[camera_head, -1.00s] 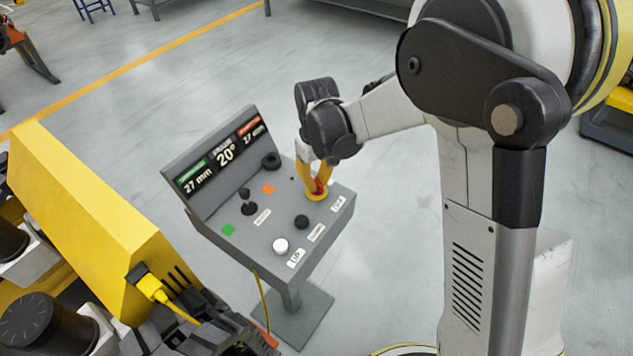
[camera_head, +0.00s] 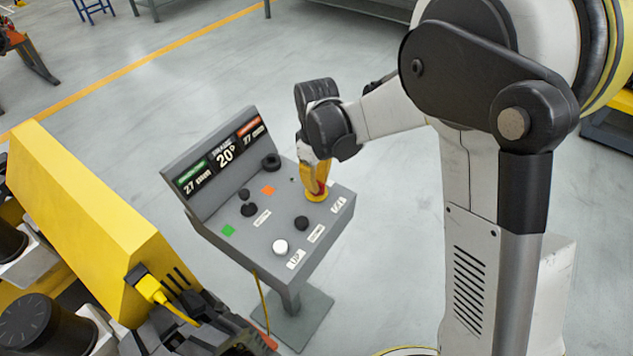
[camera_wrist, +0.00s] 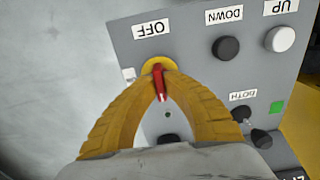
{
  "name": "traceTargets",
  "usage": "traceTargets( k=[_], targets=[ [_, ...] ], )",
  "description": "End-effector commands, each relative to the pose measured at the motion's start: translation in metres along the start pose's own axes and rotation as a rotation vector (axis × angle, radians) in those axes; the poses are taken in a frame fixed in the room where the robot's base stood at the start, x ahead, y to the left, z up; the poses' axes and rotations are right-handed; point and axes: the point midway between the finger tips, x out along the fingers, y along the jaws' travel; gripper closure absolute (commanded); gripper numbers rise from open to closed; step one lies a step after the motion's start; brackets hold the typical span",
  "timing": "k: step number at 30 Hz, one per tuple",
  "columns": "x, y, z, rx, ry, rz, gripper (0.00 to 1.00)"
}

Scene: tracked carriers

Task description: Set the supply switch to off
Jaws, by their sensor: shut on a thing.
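The grey control panel (camera_head: 240,235) stands on a post, left of my arm in the head view. The supply switch is a red handle (camera_wrist: 160,82) on a yellow disc (camera_wrist: 155,63); the disc also shows in the head view (camera_head: 316,196). My gripper (camera_wrist: 158,70) reaches down to it, its two yellow fingers shut on the red handle. In the wrist view the handle's pale tip points away from the OFF label (camera_wrist: 151,29). A small white label (camera_wrist: 129,74) beside the disc is too small to read. The fingers hide part of the handle.
Black DOWN (camera_wrist: 226,47) and white UP (camera_wrist: 280,39) buttons lie near the switch. A black knob (camera_head: 249,208) and a raised display (camera_head: 222,155) are farther left and back. A yellow machine (camera_head: 100,220) stands left of the panel.

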Motion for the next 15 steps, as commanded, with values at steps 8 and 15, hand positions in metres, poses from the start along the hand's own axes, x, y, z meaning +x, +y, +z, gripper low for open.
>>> traceTargets(
  k=[8, 15],
  targets=[
    [0.0002, -0.0002, 0.0001, 0.001, 0.000, 0.000, 0.68],
    [-0.0003, -0.0001, 0.0000, 0.001, 0.000, 0.000, 0.68]
  ],
)
